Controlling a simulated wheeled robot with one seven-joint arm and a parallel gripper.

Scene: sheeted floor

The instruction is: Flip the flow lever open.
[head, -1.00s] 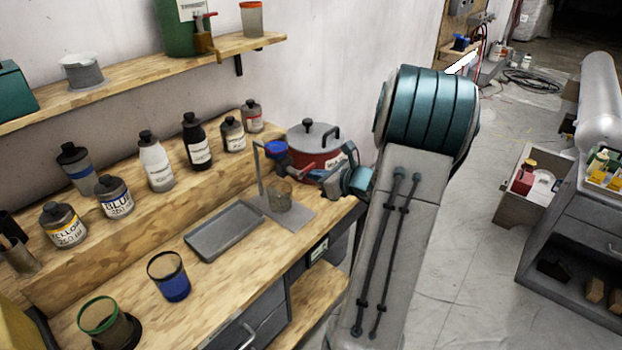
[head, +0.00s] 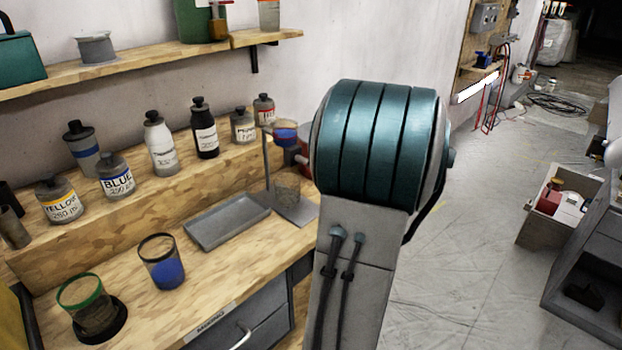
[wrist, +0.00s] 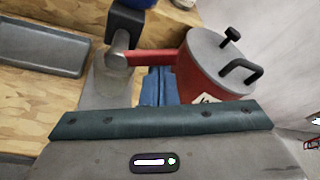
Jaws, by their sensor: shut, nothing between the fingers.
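The red pot (wrist: 190,75) has a grey lid with a black handle and knob. A red pipe (wrist: 150,58) runs left from it to a grey rounded fitting. A dark block (wrist: 126,20) stands on that fitting; I cannot tell for sure whether it is the flow lever. My gripper (wrist: 158,72) is shut and empty, its blue fingers below the pipe in the picture, close to the pot; contact cannot be told. In the head view my arm hides the gripper and most of the red pot (head: 304,150).
Several bottles line the raised ledge. A shelf (head: 150,65) runs above.

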